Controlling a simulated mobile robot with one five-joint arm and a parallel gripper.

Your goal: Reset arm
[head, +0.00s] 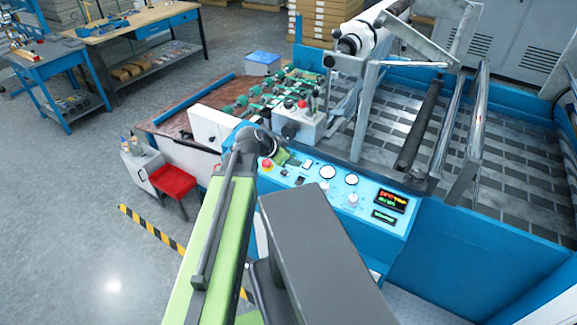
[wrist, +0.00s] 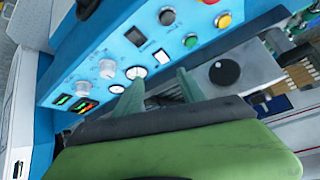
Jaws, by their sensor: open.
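My arm reaches up from the bottom of the head view, its green link ending in a dark wrist joint. My gripper (head: 287,160) is small there, at the top left end of the blue control panel (head: 400,235) and partly hidden by the wrist. In the wrist view my gripper (wrist: 158,77) has its two green fingers apart. I cannot tell whether a fingertip touches the panel.
The panel carries a red button (head: 267,164), knobs and a lit display (head: 391,201). The laminating machine's rollers (head: 420,125) lie behind it. A red stool (head: 172,181) and a striped floor line (head: 150,228) are at left. Grey floor (head: 75,190) is open further left.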

